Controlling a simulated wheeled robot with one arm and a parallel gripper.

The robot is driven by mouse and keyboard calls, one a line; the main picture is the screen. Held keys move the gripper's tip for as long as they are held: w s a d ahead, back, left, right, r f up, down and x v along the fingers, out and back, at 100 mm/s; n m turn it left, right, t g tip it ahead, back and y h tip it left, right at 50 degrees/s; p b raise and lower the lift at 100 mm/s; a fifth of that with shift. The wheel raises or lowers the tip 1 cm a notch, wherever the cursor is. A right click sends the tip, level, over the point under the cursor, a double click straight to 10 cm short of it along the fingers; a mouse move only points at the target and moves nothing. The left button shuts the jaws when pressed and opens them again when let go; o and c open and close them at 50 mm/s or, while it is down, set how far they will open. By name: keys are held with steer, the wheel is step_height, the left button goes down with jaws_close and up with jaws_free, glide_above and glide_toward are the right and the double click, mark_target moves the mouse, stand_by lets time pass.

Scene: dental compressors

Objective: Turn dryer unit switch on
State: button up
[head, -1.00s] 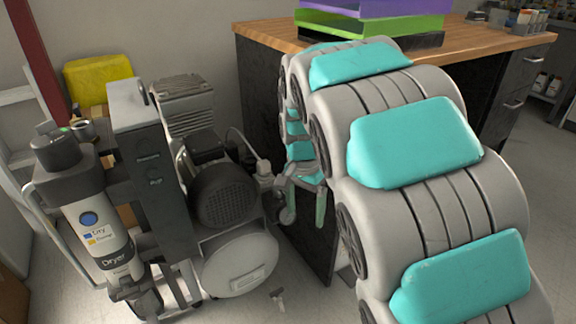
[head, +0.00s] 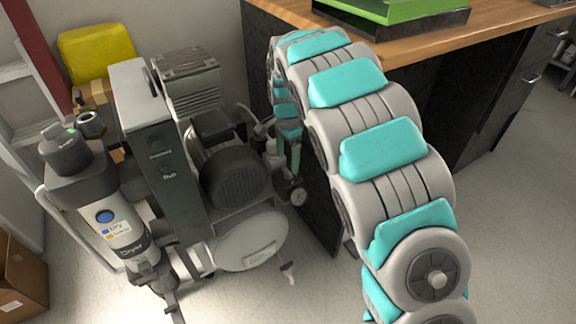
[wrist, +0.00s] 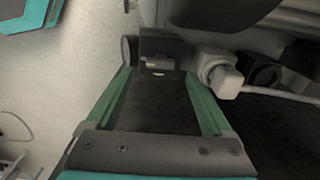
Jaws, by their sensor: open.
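The dryer unit (head: 118,235) is an upright pale cylinder with a dark top and a "Dryer" label, at the left in the head view. Beside it stands a tall grey control box (head: 150,130) with two small dark switches or knobs (head: 160,144) on its face; their labels are too small to read surely. My gripper (head: 288,172) is right of the compressor, well apart from the control box, and partly hidden by my arm. In the wrist view my gripper (wrist: 158,75) has its two green fingers wide apart with nothing held between them.
The compressor motor (head: 235,175) and pale tank (head: 252,240) stand between the control box and my gripper. A white fitting (wrist: 225,80) is close to the right finger. A wooden-topped bench (head: 420,45) is behind my arm. A cardboard box (head: 20,275) stands at far left.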

mark_target(287, 171)
step_height(287, 171, down, 4)
steer(key=shift+f, duration=0.2)
jaws_close()
stand_by(0.7)
